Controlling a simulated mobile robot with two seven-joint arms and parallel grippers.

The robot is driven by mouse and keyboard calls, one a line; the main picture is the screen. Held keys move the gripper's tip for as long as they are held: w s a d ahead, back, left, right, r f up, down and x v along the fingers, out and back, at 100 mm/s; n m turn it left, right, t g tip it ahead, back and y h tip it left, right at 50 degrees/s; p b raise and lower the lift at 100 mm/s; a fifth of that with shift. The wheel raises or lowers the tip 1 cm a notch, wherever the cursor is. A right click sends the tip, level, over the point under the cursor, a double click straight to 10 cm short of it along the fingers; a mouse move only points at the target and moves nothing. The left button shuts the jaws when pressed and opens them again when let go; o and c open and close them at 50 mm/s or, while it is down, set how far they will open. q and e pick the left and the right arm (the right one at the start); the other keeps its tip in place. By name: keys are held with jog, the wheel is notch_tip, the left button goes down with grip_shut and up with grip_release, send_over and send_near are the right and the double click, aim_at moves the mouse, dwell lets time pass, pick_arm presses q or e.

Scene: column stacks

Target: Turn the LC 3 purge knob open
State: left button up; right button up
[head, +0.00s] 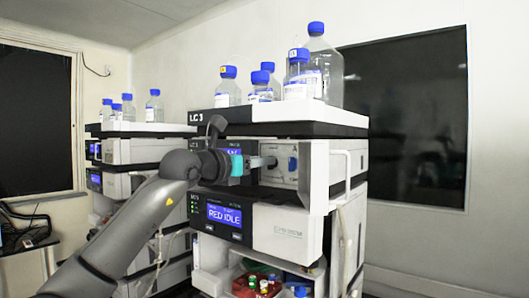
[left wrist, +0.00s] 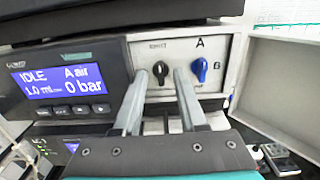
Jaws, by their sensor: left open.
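The LC 3 stack (head: 203,116) stands in the middle of the head view. In the left wrist view its upper module has a pale panel with a black knob (left wrist: 160,69) and, right of it, a blue knob (left wrist: 200,68) near the letters A and B. The black knob's grip looks roughly upright; its label is too small to read. The blue knob also shows in the head view (head: 293,164). My left gripper (left wrist: 160,75) is open, its fingertips on either side of the black knob. I cannot tell whether they touch it. My right gripper is out of view.
An opened white door (head: 316,178) stands out right of the panel. A display reading IDLE, 0 bar (left wrist: 62,84) is left of the knobs. Blue-capped bottles (head: 265,86) stand on top. A lower module (head: 287,230) sits below, and another stack (head: 140,128) stands behind left.

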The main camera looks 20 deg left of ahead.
pick_arm(q)
jog(key=shift+p+x, duration=0.4)
jog(key=shift+x, duration=0.7)
grip_shut()
